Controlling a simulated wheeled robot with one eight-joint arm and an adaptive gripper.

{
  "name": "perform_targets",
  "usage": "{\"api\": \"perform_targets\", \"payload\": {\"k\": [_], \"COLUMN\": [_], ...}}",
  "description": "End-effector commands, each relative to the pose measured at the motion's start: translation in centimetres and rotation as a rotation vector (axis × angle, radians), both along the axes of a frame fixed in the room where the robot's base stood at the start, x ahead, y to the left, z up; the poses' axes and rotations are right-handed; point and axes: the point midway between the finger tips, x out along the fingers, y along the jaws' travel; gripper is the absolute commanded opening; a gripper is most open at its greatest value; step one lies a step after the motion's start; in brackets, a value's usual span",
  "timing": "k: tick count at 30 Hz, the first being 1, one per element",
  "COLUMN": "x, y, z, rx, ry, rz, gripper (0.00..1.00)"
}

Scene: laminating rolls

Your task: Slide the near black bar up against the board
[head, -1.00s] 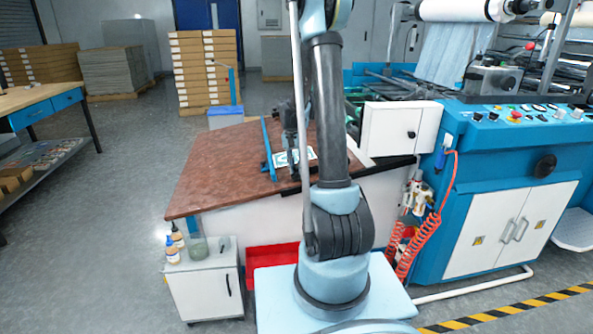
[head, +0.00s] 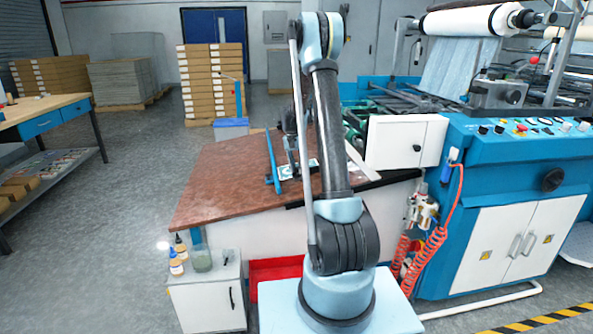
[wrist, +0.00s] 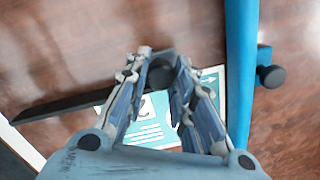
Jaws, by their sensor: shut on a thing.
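The black bar (wrist: 65,107) lies on the brown table in the wrist view. Its right end runs in toward my gripper, where a dark knob (wrist: 160,70) sits between the fingertips. My gripper (wrist: 161,63) is shut on this end of the bar. The board, a white and teal printed piece (wrist: 150,131), lies under and between the fingers, partly hidden by them. I cannot tell whether bar and board touch. In the head view my gripper (head: 291,150) is low over the board (head: 312,163), and the bar is hard to make out.
A blue rail (wrist: 240,75) with a black knob (wrist: 271,76) stands right of the board in the wrist view; the rail (head: 272,165) also shows in the head view. The brown table (head: 215,185) is clear to its left. A white cabinet (head: 400,141) stands to the right.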

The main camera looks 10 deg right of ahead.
Motion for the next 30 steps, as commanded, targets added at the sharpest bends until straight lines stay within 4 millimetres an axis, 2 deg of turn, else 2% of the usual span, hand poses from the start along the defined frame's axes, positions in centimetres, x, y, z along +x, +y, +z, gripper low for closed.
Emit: {"api": "perform_targets", "payload": {"k": [1, 2, 4, 17, 23, 30], "x": [0.0, 0.0, 0.0, 0.0, 0.1, 0.4], "y": [0.1, 0.1, 0.1, 0.1, 0.4, 0.9], "z": [0.0, 0.0, 0.0, 0.5, 3.3, 7.9], "rx": [0.002, 0.001, 0.001, 0.0, 0.0, 0.001], "ry": [-0.001, 0.0, 0.0, 0.0, 0.0, 0.001], "rz": [0.001, 0.001, 0.001, 0.001, 0.001, 0.002], "gripper": [0.0, 0.3, 0.45, 0.45, 0.45, 0.45]}}
